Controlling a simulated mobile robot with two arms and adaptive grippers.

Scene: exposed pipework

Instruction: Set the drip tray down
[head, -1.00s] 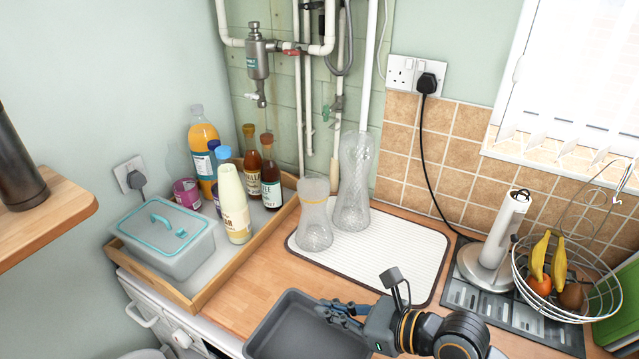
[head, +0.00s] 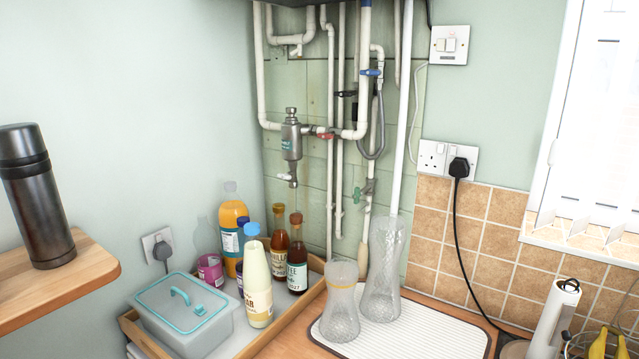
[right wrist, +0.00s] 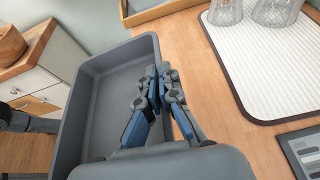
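The drip tray (right wrist: 100,80), a dark grey rectangular tray with raised walls, shows in the right wrist view only. It looks empty. My right gripper (right wrist: 160,72) has its blue-and-grey fingers closed on the tray's right rim, one finger on each side of the wall. The tray is beside the bare wooden counter (right wrist: 192,75), its left part over the floor side. Whether its underside touches the counter cannot be seen.
A ribbed white mat (head: 440,338) holds two clear vessels (head: 341,300). A wooden tray (head: 318,287) holds bottles and a lidded box (head: 185,312). An inline filter (head: 291,138) hangs in white pipework above. A dark flask (head: 40,200) stands on a shelf at left.

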